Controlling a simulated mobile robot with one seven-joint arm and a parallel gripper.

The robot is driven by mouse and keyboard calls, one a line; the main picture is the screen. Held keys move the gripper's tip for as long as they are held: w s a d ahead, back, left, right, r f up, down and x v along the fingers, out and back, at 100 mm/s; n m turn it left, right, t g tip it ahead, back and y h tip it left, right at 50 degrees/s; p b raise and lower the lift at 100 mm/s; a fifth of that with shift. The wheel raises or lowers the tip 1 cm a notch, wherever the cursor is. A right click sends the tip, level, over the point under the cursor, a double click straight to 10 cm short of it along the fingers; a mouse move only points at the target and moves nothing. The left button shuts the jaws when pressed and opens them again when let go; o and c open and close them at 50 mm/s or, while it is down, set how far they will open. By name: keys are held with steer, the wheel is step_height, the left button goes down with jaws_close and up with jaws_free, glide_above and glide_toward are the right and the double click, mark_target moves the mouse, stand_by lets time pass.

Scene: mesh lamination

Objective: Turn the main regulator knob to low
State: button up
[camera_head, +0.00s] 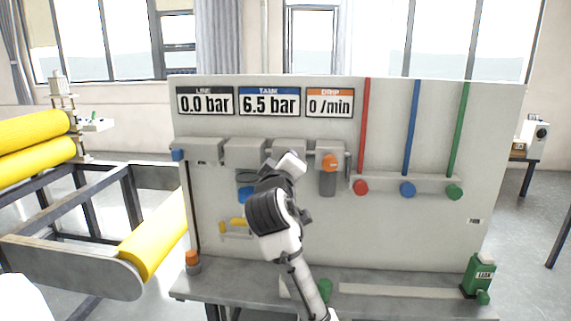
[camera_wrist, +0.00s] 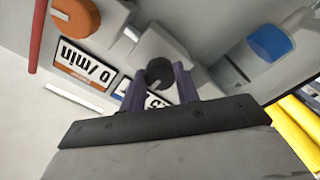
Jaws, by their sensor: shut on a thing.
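The regulator knob (camera_wrist: 159,73) is a dark round knob with a pale mark, seen in the wrist view between my two purple fingers. My gripper (camera_wrist: 160,80) is shut on it, one finger on each side. In the head view my gripper (camera_head: 288,163) reaches up to the row of grey blocks on the panel (camera_head: 420,240) and hides the knob. The panel displays read LINE 0.0 bar (camera_head: 205,101), TANK 6.5 bar (camera_head: 269,102) and DRIP 0 /min (camera_head: 330,103). I cannot read any scale around the knob.
Red (camera_head: 361,187), blue (camera_head: 407,189) and green (camera_head: 454,192) valves with upright tubes are further right.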

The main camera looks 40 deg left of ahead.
steer(key=shift+f+n, duration=0.15)
steer(key=shift+n, duration=0.15)
steer(key=o, duration=1)
steer(key=b+v, duration=0.4)
steer(key=v, duration=0.9)
steer(key=shift+s+d, duration=0.15)
steer(key=shift+s, duration=0.25)
